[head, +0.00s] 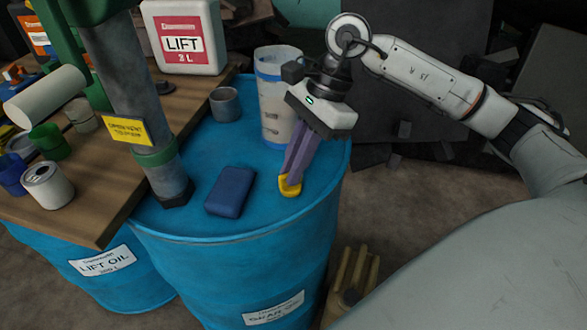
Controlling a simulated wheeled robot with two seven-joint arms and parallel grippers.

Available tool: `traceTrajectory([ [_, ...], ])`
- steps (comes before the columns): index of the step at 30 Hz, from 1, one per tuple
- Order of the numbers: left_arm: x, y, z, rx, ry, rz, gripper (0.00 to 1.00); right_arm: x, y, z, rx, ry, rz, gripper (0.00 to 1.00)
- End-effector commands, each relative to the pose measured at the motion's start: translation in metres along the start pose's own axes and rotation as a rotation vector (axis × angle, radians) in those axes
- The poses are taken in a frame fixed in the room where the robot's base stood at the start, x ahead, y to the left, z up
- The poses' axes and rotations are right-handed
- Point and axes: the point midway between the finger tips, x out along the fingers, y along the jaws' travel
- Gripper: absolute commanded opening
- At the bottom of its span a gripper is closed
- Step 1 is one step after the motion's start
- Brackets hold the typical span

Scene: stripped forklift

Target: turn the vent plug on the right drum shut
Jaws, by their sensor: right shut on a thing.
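The right blue drum (185,238) stands upright, with a partly legible white label low on its side. The yellow vent plug (290,188) sits on its top near the front right rim. My right gripper (291,177) reaches down from above, and its purple fingers are shut on the yellow plug. The fingers hide part of the plug, so I cannot tell how far it is turned. My left gripper is not in view.
A dark blue block (230,191), a grey cup (224,104) and a tall translucent container (275,90) stand on the drum top. A grey post (128,85) rises at its left. A wooden board (100,190) with several cups lies left. A LIFT OIL drum (110,283) stands beside.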

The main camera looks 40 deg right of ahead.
Motion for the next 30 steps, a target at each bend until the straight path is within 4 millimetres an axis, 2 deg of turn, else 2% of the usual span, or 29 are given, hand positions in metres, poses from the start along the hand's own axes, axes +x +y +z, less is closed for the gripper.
traceTrajectory([
  [18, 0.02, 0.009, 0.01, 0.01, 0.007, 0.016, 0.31, 0.001, 0.004, 0.0, 0.505, 0.0, -0.214, 0.0],
  [30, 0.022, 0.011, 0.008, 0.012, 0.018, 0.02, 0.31, 0.0, 0.005, 0.002, 0.68, 0.001, -0.284, 0.0],
])
